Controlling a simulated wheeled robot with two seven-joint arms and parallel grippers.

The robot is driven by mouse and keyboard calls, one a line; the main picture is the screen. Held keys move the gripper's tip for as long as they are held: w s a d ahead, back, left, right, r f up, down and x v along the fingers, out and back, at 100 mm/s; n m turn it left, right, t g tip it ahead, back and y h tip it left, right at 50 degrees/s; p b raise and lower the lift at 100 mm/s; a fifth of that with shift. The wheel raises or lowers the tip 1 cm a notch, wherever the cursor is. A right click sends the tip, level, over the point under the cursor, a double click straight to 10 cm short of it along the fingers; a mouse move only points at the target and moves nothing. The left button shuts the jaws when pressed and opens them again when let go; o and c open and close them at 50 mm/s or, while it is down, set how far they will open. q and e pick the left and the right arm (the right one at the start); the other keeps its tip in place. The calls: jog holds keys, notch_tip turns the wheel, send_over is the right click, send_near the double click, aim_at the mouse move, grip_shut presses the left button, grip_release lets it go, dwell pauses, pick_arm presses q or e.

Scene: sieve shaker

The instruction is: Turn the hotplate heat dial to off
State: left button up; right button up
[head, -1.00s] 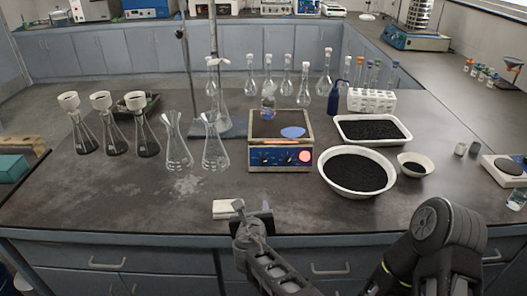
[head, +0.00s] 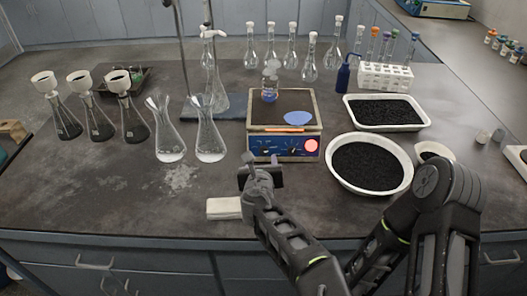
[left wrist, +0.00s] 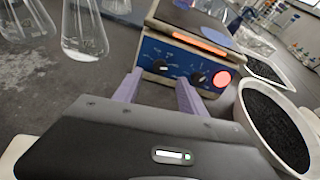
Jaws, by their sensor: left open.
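The hotplate (head: 284,135) stands in the middle of the bench, with a blue front panel facing me. The left wrist view shows two dark knobs on that panel, a left knob (left wrist: 160,66) and a right knob (left wrist: 198,77). A lit red disc (left wrist: 222,78) is right of them. I cannot read which knob is the heat dial. My left gripper (head: 263,161) is open and empty just in front of the panel. Its two purple fingers (left wrist: 158,88) are apart, pointing at the panel, and seem not to touch a knob. My right gripper is not in view.
A small beaker (head: 269,94) and an orange stick (head: 280,129) are on the hotplate. A white bowl (head: 408,176) of black grains stands close at its right. Glass flasks (head: 209,141) stand left. A white block (head: 223,208) lies near the front edge.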

aim_at(264, 152)
pick_arm(q)
jog(key=p+x, duration=0.1)
jog(key=x, duration=0.6)
jog(key=shift+w+f, duration=0.15)
jog(key=shift+w, duration=0.1)
jog(key=shift+c, duration=0.2)
grip_shut()
